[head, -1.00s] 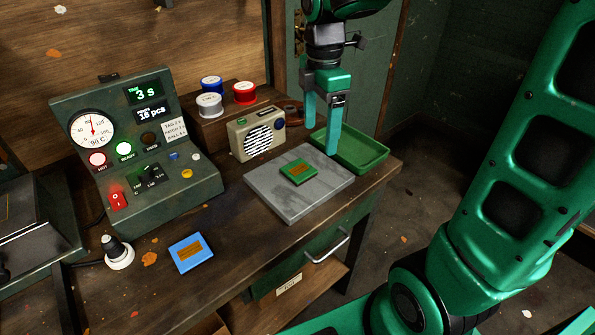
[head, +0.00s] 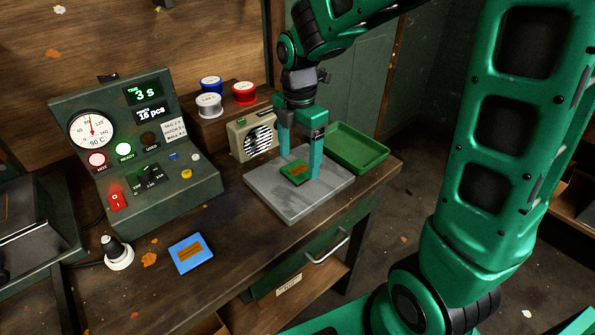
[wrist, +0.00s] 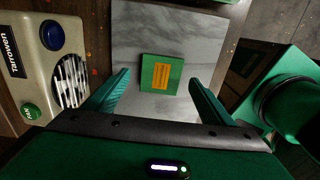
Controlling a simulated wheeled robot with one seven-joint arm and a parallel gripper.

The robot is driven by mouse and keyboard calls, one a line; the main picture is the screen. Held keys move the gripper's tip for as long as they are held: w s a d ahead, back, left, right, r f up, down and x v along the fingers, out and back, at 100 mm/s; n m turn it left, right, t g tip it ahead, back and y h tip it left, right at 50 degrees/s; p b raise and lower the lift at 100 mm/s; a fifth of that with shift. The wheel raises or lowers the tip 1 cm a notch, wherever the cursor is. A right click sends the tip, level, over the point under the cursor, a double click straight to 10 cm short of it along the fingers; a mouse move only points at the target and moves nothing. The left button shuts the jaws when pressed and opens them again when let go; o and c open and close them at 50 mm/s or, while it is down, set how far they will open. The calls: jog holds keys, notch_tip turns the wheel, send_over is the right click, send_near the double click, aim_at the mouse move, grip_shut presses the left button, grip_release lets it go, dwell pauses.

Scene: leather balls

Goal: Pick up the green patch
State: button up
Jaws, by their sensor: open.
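The green patch (head: 296,173) is a small flat green square with an orange label. It lies on the grey stone slab (head: 275,202). In the wrist view the patch (wrist: 147,74) lies between the lines of my two fingers, a little beyond their tips. My gripper (head: 300,165) is open and empty, its fingers pointing down over the slab, one to each side of the patch. I cannot tell exactly how high the tips are above the slab.
A green tray (head: 372,160) sits to the right of the slab. A blue patch (head: 182,264) lies at the front left, near a control box (head: 200,185). Spools (head: 244,100) stand on a wooden box behind.

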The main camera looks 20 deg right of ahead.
aim_at(299, 172)
jog(key=shift+f, duration=1.25)
jog(key=c, duration=1.3)
jog(key=shift+o, duration=0.2)
jog(key=shift+r, duration=0.15)
